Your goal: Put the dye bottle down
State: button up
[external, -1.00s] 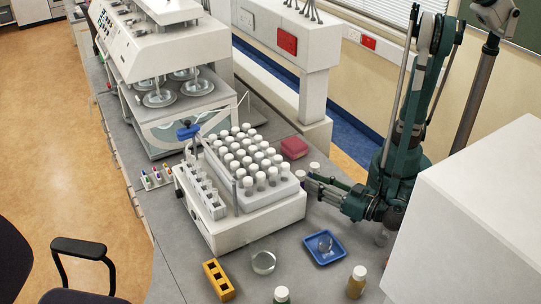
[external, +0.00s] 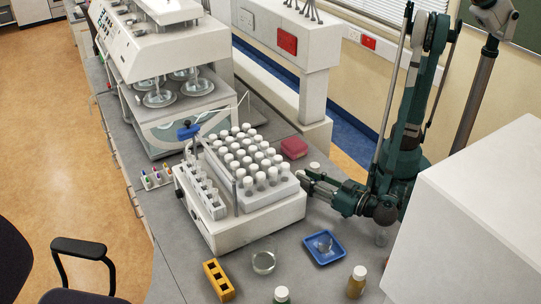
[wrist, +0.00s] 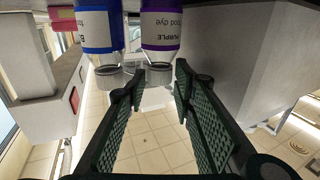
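The purple dye bottle (wrist: 161,32) has a purple label and a pale cap. It shows upside down in the inverted wrist view, standing just beyond my fingertips with its cap near the gap between them. My gripper (wrist: 160,92) has its two textured fingers apart, with nothing held between them. In the external view my gripper (external: 304,180) is low at the right side of the white tube rack unit. White caps (external: 315,167) show beside it there, but the bottle bodies are mostly hidden, so I cannot tell which is purple.
A blue-labelled bottle (wrist: 98,28) stands close beside the purple one. The rack (external: 262,212) with white-capped bottles is left of my gripper. A red box (external: 294,147) lies behind. A blue tray (external: 341,250), amber bottle (external: 356,284) and yellow block (external: 218,281) are in front.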

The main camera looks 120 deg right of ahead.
jog(key=shift+x, duration=1.55)
grip_shut()
jog(key=shift+r, duration=0.1)
jog(key=shift+r+p, duration=1.35)
jog(key=shift+r, duration=3.55)
